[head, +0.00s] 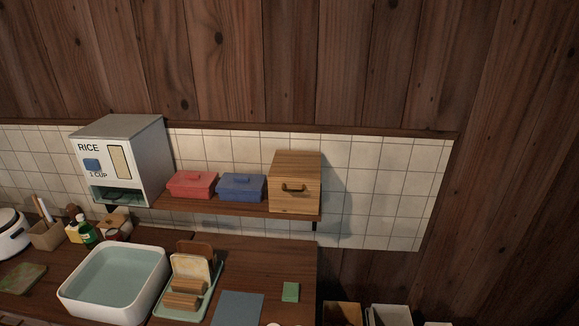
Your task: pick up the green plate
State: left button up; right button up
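I cannot make out a round green plate for certain. A pale green tray or rack (212,292) stands on the counter right of the sink, holding upright brown and cream boards and wooden blocks. A small flat green block or sponge (291,291) lies on the counter further right. A dull green flat piece (24,279) lies at the far left of the counter. Neither of my grippers can be made out in the head view.
A white basin (69,300) with a pale green inside sits left of the tray. A blue-grey mat (238,309) lies on the counter. A shelf above holds a rice dispenser (140,155), a red box (192,185), a blue box (241,187) and a wooden box (295,196).

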aim_at(23, 277)
jog(key=u, duration=1.9)
